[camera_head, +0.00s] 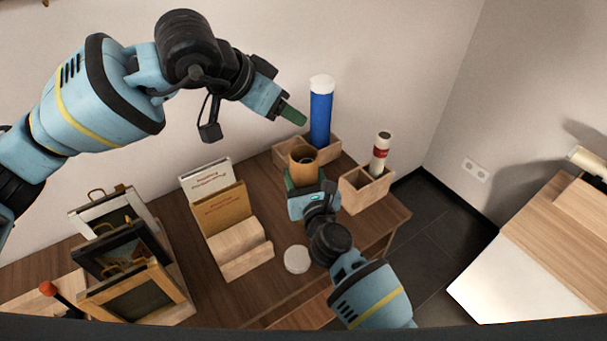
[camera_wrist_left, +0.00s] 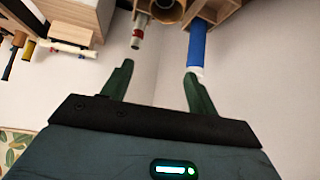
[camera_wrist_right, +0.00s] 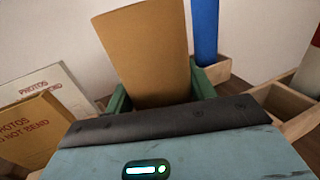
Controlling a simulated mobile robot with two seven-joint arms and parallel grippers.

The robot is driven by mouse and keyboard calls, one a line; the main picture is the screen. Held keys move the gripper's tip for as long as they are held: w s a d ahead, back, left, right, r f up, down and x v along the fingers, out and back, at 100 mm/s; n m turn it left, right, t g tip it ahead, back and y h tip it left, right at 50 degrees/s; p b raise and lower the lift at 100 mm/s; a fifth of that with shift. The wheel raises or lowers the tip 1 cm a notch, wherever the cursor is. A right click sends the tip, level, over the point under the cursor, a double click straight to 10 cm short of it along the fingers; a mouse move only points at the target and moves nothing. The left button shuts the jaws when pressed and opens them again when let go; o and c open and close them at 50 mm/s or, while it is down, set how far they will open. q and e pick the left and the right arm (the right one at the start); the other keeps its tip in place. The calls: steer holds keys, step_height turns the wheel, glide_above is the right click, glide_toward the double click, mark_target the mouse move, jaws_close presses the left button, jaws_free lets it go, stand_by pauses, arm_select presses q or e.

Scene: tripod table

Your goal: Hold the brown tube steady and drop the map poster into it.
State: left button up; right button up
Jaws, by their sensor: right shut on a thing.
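The brown tube (camera_head: 303,153) stands upright, open at the top, at the back of the wooden table. My right gripper (camera_head: 304,183) is shut around it from the front; the right wrist view shows the tube (camera_wrist_right: 148,50) between the green fingers. My left gripper (camera_head: 295,116) is above and left of the tube, its green fingers apart and empty in the left wrist view (camera_wrist_left: 158,85). A white roll with a red band (camera_head: 380,155) stands in a wooden box right of the tube. I cannot tell for sure that it is the map poster.
A blue tube with a white cap (camera_head: 321,115) stands behind the brown tube. A white round lid (camera_head: 297,259) lies on the table (camera_head: 192,262). Envelopes (camera_head: 218,208) in a holder and several picture frames (camera_head: 122,250) stand to the left. Another roll (camera_head: 588,162) is at far right.

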arm_select(q)
steer(key=v, duration=1.2)
stand_by(0.4)
arm_select(e)
steer(key=o, duration=1.1)
steer(key=v, duration=1.2)
arm_select(q)
steer(key=shift+f, duration=0.1)
arm_select(e)
steer(key=shift+s, duration=0.1)
